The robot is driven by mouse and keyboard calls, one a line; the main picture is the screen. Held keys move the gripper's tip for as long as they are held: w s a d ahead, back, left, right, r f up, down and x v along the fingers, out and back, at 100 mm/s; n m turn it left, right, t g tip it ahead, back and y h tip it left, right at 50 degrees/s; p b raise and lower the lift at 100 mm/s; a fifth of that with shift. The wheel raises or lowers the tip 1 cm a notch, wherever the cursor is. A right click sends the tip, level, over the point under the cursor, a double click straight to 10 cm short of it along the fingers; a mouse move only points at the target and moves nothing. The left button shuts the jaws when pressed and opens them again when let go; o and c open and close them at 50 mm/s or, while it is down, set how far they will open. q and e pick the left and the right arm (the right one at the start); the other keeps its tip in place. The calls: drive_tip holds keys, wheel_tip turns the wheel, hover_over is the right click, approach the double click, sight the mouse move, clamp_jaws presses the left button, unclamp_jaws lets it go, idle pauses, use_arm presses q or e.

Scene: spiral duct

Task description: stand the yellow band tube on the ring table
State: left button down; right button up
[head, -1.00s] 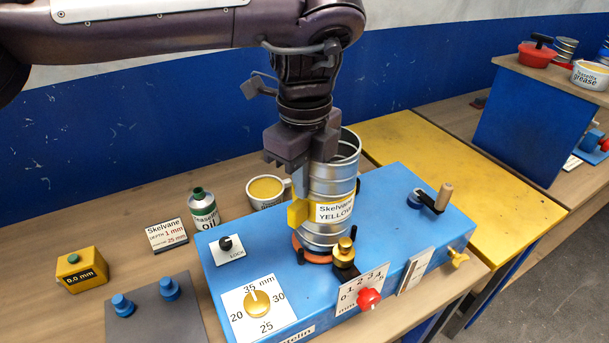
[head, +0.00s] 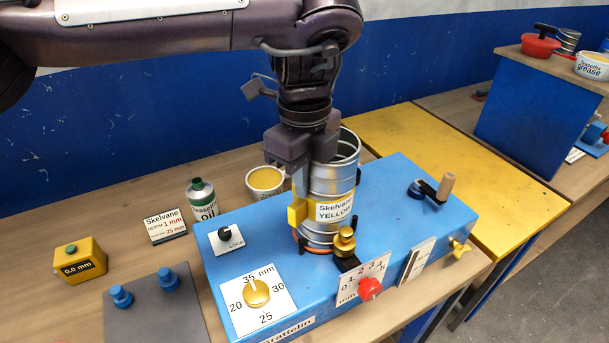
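The yellow band tube (head: 333,190) is a ribbed silver duct with a yellow band marked "Skelvane YELLOW". It stands upright on the orange-red ring table (head: 301,238) on top of the blue machine (head: 393,190). Its bottom hides most of the ring. My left gripper (head: 299,205) comes down from above at the tube's left wall. One yellow-tipped finger shows outside the tube. The other finger is hidden, so I cannot tell whether the wall is gripped. My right gripper is not in view.
A brass knob on a black block (head: 345,245) stands close in front of the tube. A crank (head: 437,190) is on the machine's right. An oil bottle (head: 203,199), a cup (head: 266,182) and a yellow gauge box (head: 80,260) stand behind and left. A yellow table (head: 455,170) is clear.

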use_arm(q)
drive_tip(key=c, duration=1.6)
unclamp_jaws()
drive_tip(key=shift+r+p, duration=0.7)
drive_tip(key=shift+r, duration=3.15)
drive_tip(key=shift+r, duration=0.1)
